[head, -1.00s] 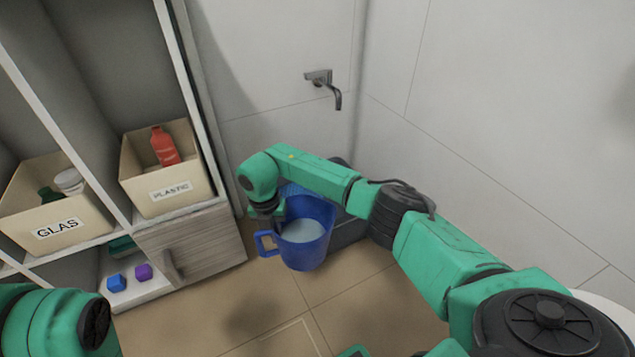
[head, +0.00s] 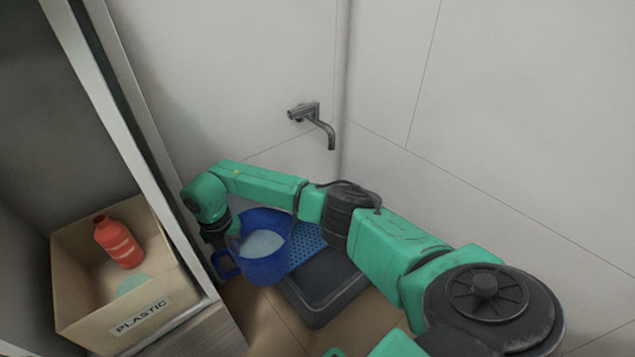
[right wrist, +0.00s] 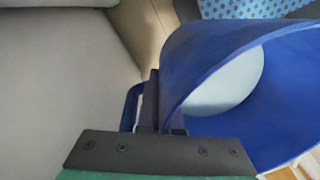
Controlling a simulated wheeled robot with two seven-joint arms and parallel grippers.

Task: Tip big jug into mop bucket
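The big jug (head: 268,267) is blue with a handle and holds pale liquid. In the head view it is upright or only slightly tilted, its mouth facing up. My right gripper (head: 220,240) is shut on its handle side. The jug also fills the right of the right wrist view (right wrist: 220,60), beside the gripper's fingers (right wrist: 160,110). The mop bucket (head: 325,290) is dark grey with a blue perforated wringer grid. It stands on the floor just right of and behind the jug, which covers part of it. My left gripper is out of view.
A cardboard box labelled PLASTIC (head: 85,325) holds a red bottle (head: 118,242) on the shelf at the left. The shelf's upright edge (head: 130,145) is close to my right gripper. A wall tap (head: 318,122) hangs above. White walls close off the back and right.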

